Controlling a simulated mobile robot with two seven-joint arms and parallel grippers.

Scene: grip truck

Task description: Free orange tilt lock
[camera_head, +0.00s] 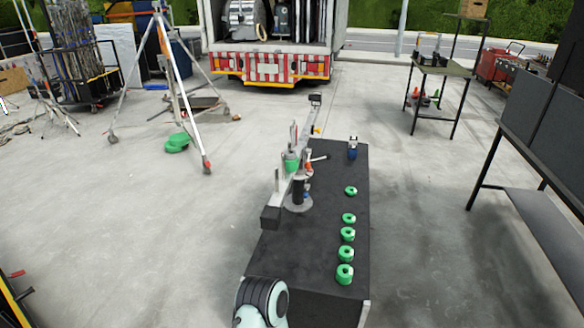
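A grey camera-support head with a long bar (281,193) stands on a round base plate (299,204) on a black bench (338,177). A small orange part (308,167), which looks like the tilt lock, sits on the head's side near its top. A short lever (319,157) sticks out to the right beside it. The bar slopes, with its far end raised and its near end, with a dark block (270,217), low. The picture is too small to tell the lock's setting. Neither gripper shows; only a pale arm part of mine appears at the bottom, near the bench's front left corner.
Several green rings (348,234) lie in a row along the bench's right side. A small blue item (352,153) stands at its far end. A tall tripod (180,80) stands left. A grey-topped table (550,215) is right. The floor around the bench is mostly clear.

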